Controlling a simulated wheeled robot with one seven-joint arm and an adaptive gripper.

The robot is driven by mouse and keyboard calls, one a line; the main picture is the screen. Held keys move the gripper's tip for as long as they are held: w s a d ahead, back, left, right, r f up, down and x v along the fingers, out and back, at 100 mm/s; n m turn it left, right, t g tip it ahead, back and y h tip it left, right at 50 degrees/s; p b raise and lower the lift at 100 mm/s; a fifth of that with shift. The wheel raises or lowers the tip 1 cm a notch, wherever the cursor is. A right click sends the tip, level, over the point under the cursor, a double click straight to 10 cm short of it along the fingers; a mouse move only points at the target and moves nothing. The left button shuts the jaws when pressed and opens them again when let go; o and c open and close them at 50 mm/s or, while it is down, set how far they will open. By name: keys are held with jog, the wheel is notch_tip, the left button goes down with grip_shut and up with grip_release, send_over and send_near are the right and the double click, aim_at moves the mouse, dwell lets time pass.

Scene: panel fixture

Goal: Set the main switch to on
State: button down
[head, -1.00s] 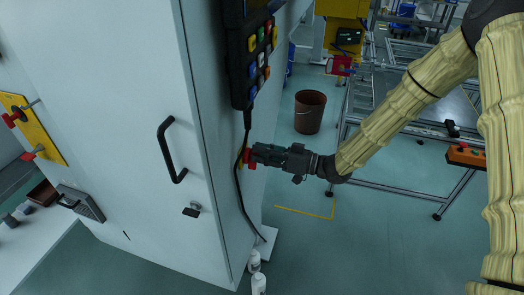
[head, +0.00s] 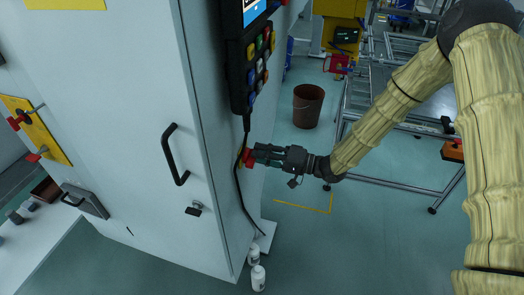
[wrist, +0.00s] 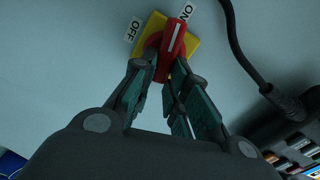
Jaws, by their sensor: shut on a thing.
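The main switch is a red rotary knob (wrist: 172,40) on a yellow square plate (wrist: 152,24), fixed to the side of the white cabinet. In the wrist view the OFF label (wrist: 135,29) is at the plate's left and the ON label (wrist: 187,12) at its upper right. The white line on the knob points up and slightly right, toward ON. My gripper (wrist: 166,66) is shut on the knob, one finger on each side. In the head view the red knob (head: 247,158) shows small at the tip of my gripper (head: 255,153).
A control pendant (head: 248,55) hangs above the switch, and its black cable (head: 240,190) runs down close beside the knob. A black door handle (head: 174,155) sticks out on the cabinet front. White bottles (head: 257,278) stand on the floor. A brown bucket (head: 307,106) stands behind.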

jog(key=shift+f+m+p, duration=0.2)
jog(key=shift+m+p, duration=0.15)
jog(key=shift+m, duration=0.95)
jog(key=c, duration=1.4)
grip_release()
jog(key=shift+d, duration=0.1)
jog(key=v, duration=1.2)
jog(key=shift+f, duration=0.1)
